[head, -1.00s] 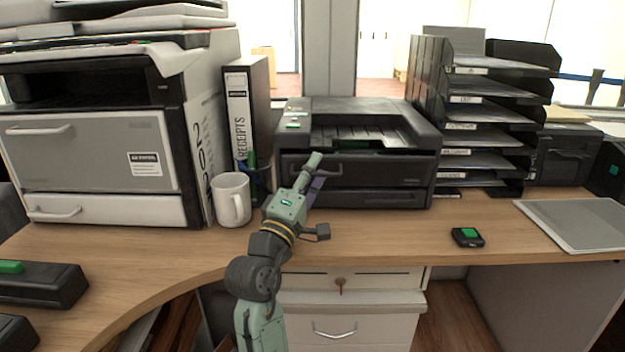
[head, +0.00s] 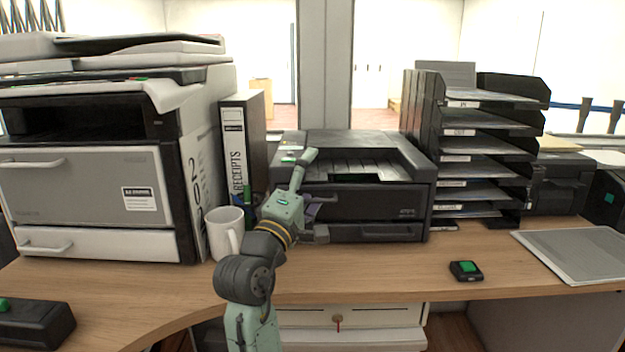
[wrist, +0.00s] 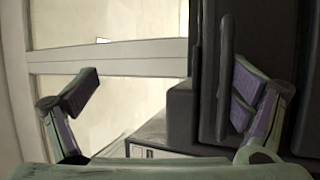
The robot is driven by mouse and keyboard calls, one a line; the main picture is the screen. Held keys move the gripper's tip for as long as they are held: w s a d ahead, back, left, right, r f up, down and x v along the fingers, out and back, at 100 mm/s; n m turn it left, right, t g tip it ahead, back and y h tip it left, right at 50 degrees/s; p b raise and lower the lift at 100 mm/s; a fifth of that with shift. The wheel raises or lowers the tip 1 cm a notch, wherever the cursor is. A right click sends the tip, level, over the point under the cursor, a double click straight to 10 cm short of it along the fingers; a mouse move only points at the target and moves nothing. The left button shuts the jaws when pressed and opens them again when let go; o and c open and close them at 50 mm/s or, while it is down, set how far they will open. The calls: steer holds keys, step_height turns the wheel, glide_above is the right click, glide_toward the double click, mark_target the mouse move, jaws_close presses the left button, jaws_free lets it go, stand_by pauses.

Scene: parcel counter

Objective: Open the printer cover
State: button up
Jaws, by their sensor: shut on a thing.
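The black printer (head: 350,145) stands on the desk at the middle of the head view. Its dark front cover (head: 385,202) faces me and looks upright; my gripper hides its left end. My gripper (head: 311,178) is at the left part of the printer front, one green finger pointing up. In the wrist view the two purple-padded fingers of my gripper (wrist: 162,92) stand wide apart. A long dark handle bar (wrist: 222,80) runs between them, close against the right finger. The contact on its other side is unclear.
A white mug (head: 224,232) and a receipts binder (head: 236,150) stand left of the printer, beside a large copier (head: 85,190). A paper tray rack (head: 425,120) stands close on the right. A small black device with a green button (head: 466,271) lies on the clear front desk.

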steer(key=shift+s+a+r, duration=0.3)
steer(key=shift+s, duration=0.3)
steer(key=shift+s+a+r, duration=0.25)
steer(key=shift+s, duration=0.35)
steer(key=shift+c, duration=0.5)
steer(key=shift+r+v, duration=0.15)
steer(key=shift+v, duration=0.6)
steer(key=shift+r+v, duration=0.15)
steer(key=shift+v, duration=0.6)
steer(key=shift+s+a+r, duration=0.15)
steer(key=shift+s, duration=0.25)
steer(key=shift+s+a+r, duration=0.1)
steer(key=shift+s+r, duration=0.05)
steer(key=shift+s, duration=0.2)
steer(key=c, duration=0.8)
steer(key=shift+s+a+f, duration=0.1)
steer(key=shift+s+f, duration=0.15)
steer(key=shift+f, duration=0.2)
steer(key=shift+c, duration=0.6)
steer(key=shift+r+v, duration=0.15)
steer(key=shift+v, duration=1.15)
steer(key=shift+r+v, duration=0.15)
steer(key=shift+v, duration=1.15)
steer(key=shift+s, duration=0.15)
